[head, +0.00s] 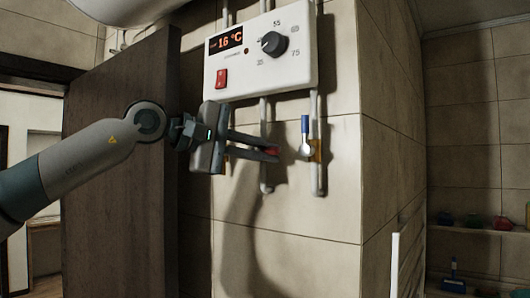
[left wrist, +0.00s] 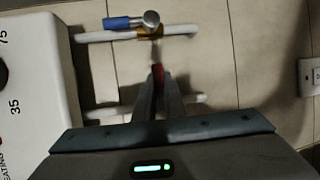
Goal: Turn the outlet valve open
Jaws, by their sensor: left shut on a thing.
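A small red valve handle (head: 272,151) sits by the left of two pipes under the heater box; it also shows in the left wrist view (left wrist: 157,70). My left gripper (head: 277,155) has its long fingers closed on this red handle, which they largely hide. A valve with a blue lever (head: 305,124) and brass fitting (head: 317,150) is on the right pipe, just beyond my fingertips; its lever points up in the head view. I see no label telling which valve is the outlet. My right gripper is not in view.
The white heater box (head: 291,78), with a 16 °C display, dial (head: 274,43) and red switch (head: 221,79), hangs just above my gripper. A dark door panel (head: 122,220) stands at the left. The tiled wall below the pipes is clear.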

